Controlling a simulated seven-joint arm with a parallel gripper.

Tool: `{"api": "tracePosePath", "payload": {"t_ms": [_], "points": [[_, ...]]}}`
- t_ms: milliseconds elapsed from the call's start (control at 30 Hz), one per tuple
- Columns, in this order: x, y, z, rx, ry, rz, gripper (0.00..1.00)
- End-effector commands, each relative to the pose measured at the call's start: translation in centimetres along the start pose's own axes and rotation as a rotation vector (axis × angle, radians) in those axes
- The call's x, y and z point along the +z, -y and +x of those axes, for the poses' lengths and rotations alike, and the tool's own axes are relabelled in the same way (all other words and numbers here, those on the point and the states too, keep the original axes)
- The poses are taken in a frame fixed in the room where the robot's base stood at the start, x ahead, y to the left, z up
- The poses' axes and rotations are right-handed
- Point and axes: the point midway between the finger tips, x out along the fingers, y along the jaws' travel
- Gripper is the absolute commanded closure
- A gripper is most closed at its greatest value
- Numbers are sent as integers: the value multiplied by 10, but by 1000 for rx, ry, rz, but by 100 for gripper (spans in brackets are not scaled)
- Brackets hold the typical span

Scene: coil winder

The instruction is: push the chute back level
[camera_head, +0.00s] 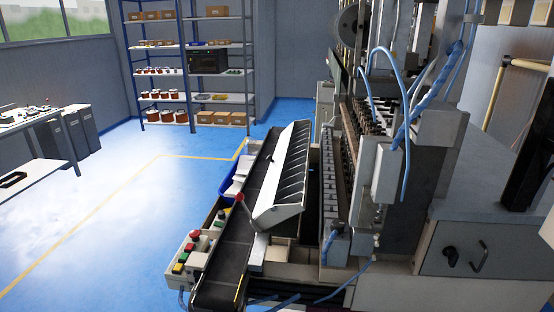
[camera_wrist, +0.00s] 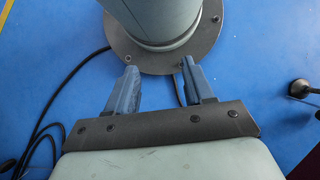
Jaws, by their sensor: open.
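The chute (camera_head: 283,178) is a pale metal tray with several dividing ribs, in the middle of the head view. It is tilted, leaning over the dark conveyor belt beside the winding machine. A lever with a red knob (camera_head: 239,196) stands at its near left side. My gripper (camera_wrist: 160,75) shows only in the wrist view. Its two blue-grey fingers are apart with nothing held between them. It is over blue floor and a round flanged base, away from the chute, which the wrist view does not show.
The conveyor belt (camera_head: 226,265) runs along the chute's left. A control box with coloured buttons (camera_head: 186,255) stands at its near end. A blue bin (camera_head: 236,178) sits beside the belt. The winding machine (camera_head: 372,150) rises close on the right. Open floor (camera_head: 110,215) lies left.

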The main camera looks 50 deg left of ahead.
Motion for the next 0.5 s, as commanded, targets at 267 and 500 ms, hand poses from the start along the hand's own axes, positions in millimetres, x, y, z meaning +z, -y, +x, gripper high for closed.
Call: {"api": "tracePosePath", "payload": {"t_ms": [267,500], "points": [[-10,7,-14,18,-13,-55,50],[-40,40,-67,81,-55,-260,50]]}}
